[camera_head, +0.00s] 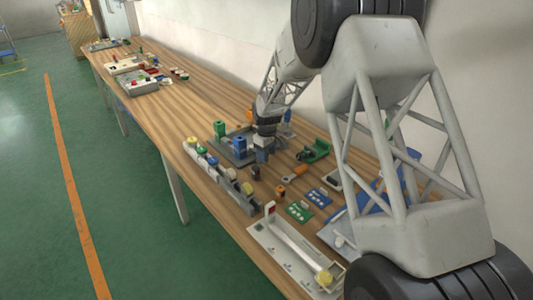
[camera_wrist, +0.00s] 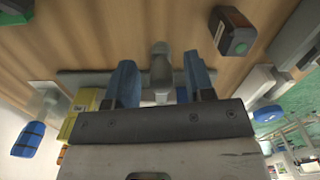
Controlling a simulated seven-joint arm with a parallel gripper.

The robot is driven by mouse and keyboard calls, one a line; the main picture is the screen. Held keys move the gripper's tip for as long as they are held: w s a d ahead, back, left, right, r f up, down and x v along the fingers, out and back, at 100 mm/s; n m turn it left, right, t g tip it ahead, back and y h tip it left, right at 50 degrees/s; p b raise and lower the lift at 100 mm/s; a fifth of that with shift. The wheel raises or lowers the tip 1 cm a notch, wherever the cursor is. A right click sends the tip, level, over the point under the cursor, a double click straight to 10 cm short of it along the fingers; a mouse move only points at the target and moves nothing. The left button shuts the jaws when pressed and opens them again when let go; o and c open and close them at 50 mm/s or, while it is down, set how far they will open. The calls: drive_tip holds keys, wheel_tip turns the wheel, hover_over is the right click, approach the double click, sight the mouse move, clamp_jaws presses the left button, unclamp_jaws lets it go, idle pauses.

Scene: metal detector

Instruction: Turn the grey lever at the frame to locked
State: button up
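In the wrist view, my gripper (camera_wrist: 159,62) shows two blue fingers standing apart. A grey upright piece with a rounded top (camera_wrist: 161,72) shows between them, with a visible gap on each side. It looks like the grey lever, but I cannot tell its lock position. A grey bar (camera_wrist: 80,78) runs across behind the fingers and may be part of the frame. In the head view, my gripper (camera_head: 262,153) is low over the table beside a dark grey frame-like fixture (camera_head: 238,158). The lever cannot be made out there.
A green post (camera_head: 219,129) and a blue post (camera_head: 240,145) stand at the fixture. A green holder (camera_head: 316,151) and a white tray (camera_head: 290,255) are to the right. Bare wood (camera_head: 185,105) lies to the left.

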drive_tip(key=shift+r, duration=0.1)
drive_tip(key=shift+r, duration=3.8)
drive_tip(key=shift+s+d+r, duration=0.15)
drive_tip(key=shift+r, duration=0.05)
drive_tip(key=s+d+r+m+t, duration=0.1)
drive_tip(key=s+d+r+m, duration=0.2)
drive_tip(key=s+d+r, duration=0.7)
drive_tip(key=s+d+r+m, duration=0.2)
drive_tip(key=s+d+r, duration=0.5)
drive_tip(key=s, duration=0.6)
drive_tip(key=s+d+m, duration=0.3)
drive_tip(key=s+d, duration=0.1)
drive_tip(key=s, duration=1.1)
drive_tip(key=s+d+m+t, duration=0.1)
drive_tip(key=s+d+m, duration=0.2)
drive_tip(key=s, duration=1.2)
drive_tip(key=shift+d+r+t, duration=0.25)
drive_tip(key=shift+d+t, duration=0.05)
drive_tip(key=shift+d, duration=0.8)
